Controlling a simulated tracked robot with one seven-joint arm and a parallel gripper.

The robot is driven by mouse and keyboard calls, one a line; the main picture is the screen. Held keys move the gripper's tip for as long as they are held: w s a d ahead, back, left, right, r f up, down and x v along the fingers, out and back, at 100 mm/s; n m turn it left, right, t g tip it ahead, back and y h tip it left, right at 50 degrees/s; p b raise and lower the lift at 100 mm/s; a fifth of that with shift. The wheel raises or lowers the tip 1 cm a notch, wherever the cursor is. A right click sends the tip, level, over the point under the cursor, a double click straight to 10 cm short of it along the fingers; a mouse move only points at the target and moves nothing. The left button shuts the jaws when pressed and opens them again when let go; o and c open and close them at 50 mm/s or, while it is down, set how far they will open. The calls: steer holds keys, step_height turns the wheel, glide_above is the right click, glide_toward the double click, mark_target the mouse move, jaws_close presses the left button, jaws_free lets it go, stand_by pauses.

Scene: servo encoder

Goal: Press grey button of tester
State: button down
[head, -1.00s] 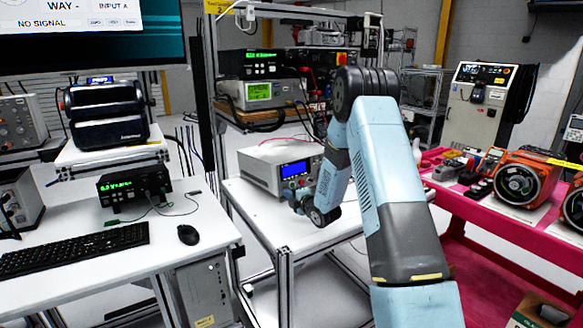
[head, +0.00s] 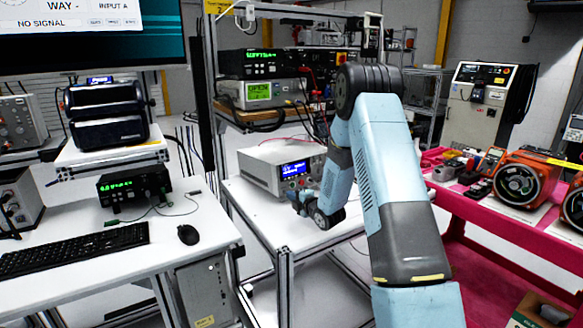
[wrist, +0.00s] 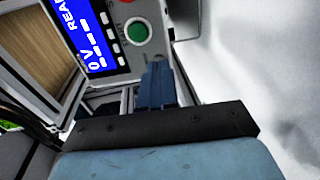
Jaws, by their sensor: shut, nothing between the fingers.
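The tester (head: 262,165) is a white box on the white bench, with a lit blue screen (head: 293,168). In the wrist view its panel shows tilted, with the blue screen (wrist: 84,35), a round green button (wrist: 136,30) and part of a red button at the top edge. Several small pale keys (wrist: 117,47) line the screen's side; I cannot tell which is the grey button. My gripper (wrist: 160,66) is shut and empty, its blue fingertips just below the green button in the picture. Contact with the panel cannot be told. In the head view my gripper (head: 298,200) is low before the tester's front.
The bench (head: 250,205) is clear in front of the tester. A shelf above holds instruments (head: 258,93) with hanging cables. A pink bench (head: 475,220) with orange machines stands right; a desk with keyboard (head: 75,248) and mouse (head: 188,235) stands left.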

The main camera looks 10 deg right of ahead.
steer(key=shift+s, duration=0.1)
steer(key=shift+v, duration=3.65)
